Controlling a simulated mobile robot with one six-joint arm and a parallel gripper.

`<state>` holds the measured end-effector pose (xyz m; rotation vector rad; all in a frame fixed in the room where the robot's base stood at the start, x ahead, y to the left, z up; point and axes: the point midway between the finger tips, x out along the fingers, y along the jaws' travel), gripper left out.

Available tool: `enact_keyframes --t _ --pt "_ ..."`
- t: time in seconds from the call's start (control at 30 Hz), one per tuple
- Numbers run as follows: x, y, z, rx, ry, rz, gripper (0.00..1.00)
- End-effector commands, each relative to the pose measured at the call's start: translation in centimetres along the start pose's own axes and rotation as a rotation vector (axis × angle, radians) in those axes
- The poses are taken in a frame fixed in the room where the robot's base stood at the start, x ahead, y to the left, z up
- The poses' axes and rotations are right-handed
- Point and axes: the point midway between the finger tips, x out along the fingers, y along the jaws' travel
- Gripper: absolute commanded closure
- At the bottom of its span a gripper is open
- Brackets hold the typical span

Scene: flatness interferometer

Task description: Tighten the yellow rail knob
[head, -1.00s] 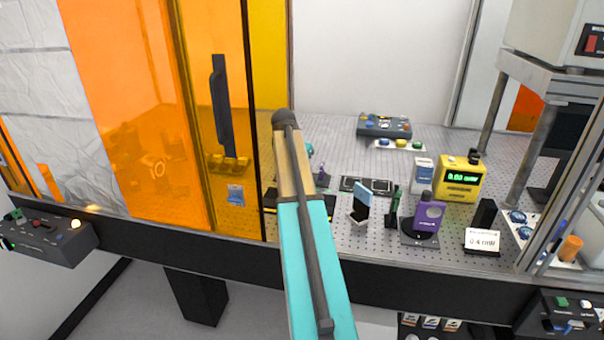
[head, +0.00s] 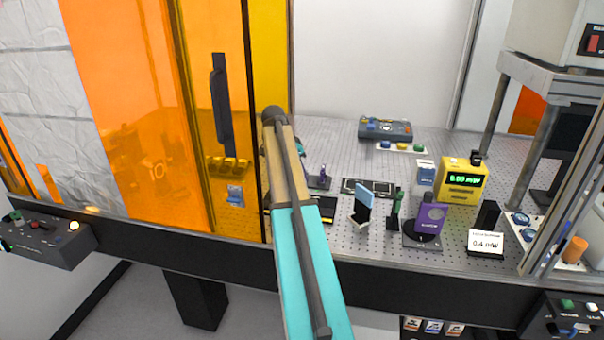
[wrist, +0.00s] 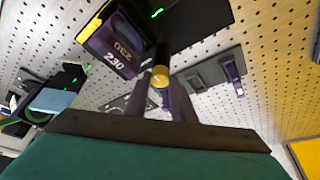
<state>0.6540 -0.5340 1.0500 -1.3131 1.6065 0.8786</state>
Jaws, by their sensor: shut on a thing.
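A dark purple block marked 230 (wrist: 118,45) stands close by at upper left. In the head view my own arm hides the knob and the gripper.
The perforated table (head: 345,160) holds a yellow meter (head: 463,180), a purple-fronted mount (head: 431,218), a light blue plate (head: 364,194) and a grey control box (head: 385,129). An orange panel (head: 150,110) with a dark handle (head: 221,105) stands at left. Small black mounts (wrist: 215,72) sit right of the knob.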

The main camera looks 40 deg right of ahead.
Motion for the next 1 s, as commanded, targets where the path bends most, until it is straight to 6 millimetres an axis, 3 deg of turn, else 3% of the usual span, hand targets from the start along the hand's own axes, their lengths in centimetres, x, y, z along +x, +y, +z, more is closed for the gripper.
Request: enact_keyframes --t 0.2,0.23,0.27,0.73,1.0 --pt "-0.3 -0.4 0.4 -0.005 -0.006 -0.011 0.99" --pt "-0.3 -0.4 0.4 -0.005 -0.006 -0.011 0.74" --pt "-0.3 -0.4 0.4 -0.005 -0.005 -0.011 0.70" --pt "-0.3 -0.1 0.1 -0.003 -0.002 -0.005 0.70" --pt "-2.3 -0.1 0.0 -0.004 -0.002 -0.006 0.70"
